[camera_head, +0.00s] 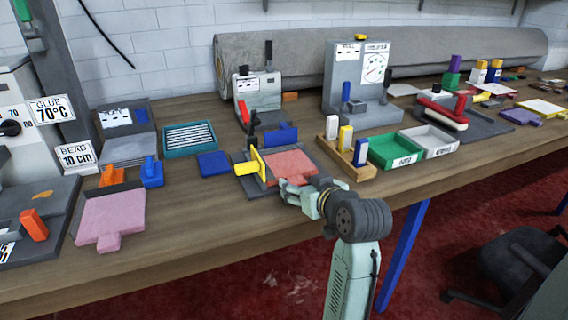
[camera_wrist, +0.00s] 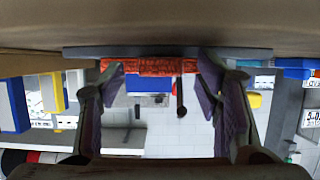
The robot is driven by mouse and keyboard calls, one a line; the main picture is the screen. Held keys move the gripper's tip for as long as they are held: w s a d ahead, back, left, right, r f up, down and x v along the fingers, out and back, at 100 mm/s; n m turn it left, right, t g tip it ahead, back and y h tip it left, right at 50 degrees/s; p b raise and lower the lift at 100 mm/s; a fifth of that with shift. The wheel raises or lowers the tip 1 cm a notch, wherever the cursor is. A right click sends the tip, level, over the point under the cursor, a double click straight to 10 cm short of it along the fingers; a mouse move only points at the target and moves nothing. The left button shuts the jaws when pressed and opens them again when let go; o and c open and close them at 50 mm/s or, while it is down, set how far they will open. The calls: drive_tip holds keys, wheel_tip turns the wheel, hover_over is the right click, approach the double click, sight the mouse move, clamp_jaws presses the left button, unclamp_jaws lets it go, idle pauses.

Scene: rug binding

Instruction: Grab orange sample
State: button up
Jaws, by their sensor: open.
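The orange sample (camera_head: 292,164) is a flat, reddish-orange square. It lies on a dark grey fixture (camera_head: 250,185) that has a yellow upright plate (camera_head: 257,164) at its left and a blue block (camera_head: 281,136) behind. My gripper (camera_head: 288,188) is open at the sample's front edge, low over the table's front part. In the wrist view the sample shows as an orange-red strip (camera_wrist: 152,67) between my two spread fingers (camera_wrist: 160,82). I cannot tell whether the fingers touch it.
A pink sample (camera_head: 112,216) lies at the left by an orange block (camera_head: 33,225). A wooden rack (camera_head: 345,163) with upright blocks, a green tray (camera_head: 397,161) and a white tray (camera_head: 432,152) stand to the right. A blue pad (camera_head: 213,163) lies to the left of the fixture.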

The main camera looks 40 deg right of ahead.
drive_tip(key=shift+c, duration=0.3)
drive_tip(key=c, duration=1.3)
drive_tip(key=shift+r, duration=0.15)
